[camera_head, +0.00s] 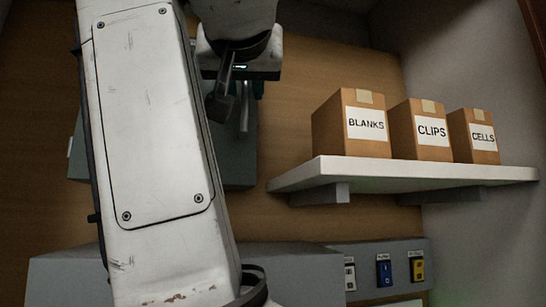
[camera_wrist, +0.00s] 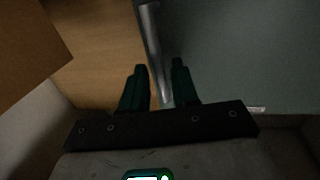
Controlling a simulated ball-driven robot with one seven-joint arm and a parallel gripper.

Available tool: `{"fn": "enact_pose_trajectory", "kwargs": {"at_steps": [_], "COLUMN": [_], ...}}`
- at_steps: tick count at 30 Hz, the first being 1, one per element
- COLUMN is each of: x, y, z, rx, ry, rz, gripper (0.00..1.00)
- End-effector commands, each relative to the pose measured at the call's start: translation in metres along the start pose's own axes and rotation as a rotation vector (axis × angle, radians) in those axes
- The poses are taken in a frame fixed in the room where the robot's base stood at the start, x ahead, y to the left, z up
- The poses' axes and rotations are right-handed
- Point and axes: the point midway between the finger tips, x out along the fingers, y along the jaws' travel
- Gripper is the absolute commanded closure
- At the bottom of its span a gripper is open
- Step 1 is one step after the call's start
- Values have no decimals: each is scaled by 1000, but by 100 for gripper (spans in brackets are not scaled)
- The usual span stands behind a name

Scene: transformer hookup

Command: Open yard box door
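The yard box appears to be the grey-green box (camera_head: 238,165) on the wood-coloured wall, mostly hidden behind my arm in the head view. In the wrist view its grey-green face (camera_wrist: 240,50) fills the right side. A silver bar (camera_wrist: 150,25), apparently the door handle, runs along the left edge of that face. My gripper (camera_wrist: 159,68) is open, its two dark fingers on either side of the bar, with gaps visible. In the head view my gripper (camera_head: 233,104) is in front of the box. Whether the bar lies at fingertip depth cannot be told. The door looks shut.
A white shelf (camera_head: 400,173) at right holds cardboard boxes marked BLANKS (camera_head: 340,130), CLIPS (camera_head: 420,132) and CELLS (camera_head: 473,137). Below is a grey panel (camera_head: 400,250) with white, blue and yellow switches. A brown box-like shape (camera_wrist: 30,45) is close at left in the wrist view.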

Motion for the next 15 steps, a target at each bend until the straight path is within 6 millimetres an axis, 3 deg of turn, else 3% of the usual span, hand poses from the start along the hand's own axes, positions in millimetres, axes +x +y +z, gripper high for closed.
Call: {"fn": "enact_pose_trajectory", "kwargs": {"at_steps": [6,15], "x": [19,22], "y": [0,0], "z": [-1,0], "rx": [-1,0], "ry": [0,1], "rz": [0,-1], "gripper": [71,71]}}
